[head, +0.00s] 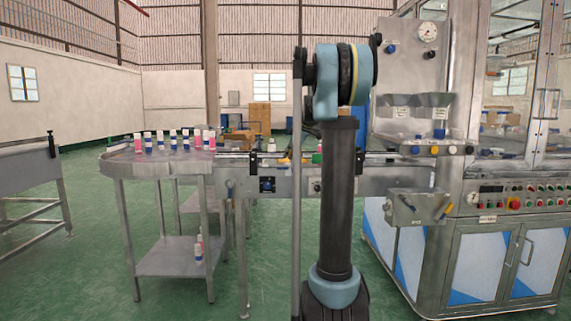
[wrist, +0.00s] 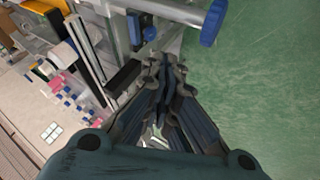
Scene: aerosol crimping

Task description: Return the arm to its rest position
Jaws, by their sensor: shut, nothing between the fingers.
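My gripper (wrist: 164,62) shows in the wrist view, with its fingers drawn together and nothing between them. It hangs in the air above the green floor, beside the metal conveyor frame. In the head view my arm stands upright in the middle of the picture, its elbow at the top. My gripper is hidden in that view, so its distance from the conveyor cannot be told there.
A steel table (head: 119,166) with several pink, blue and white bottles stands at the left. A conveyor (head: 278,186) runs behind my arm to the crimping machine (head: 471,193) at the right. Green floor (head: 90,265) is open at the front left.

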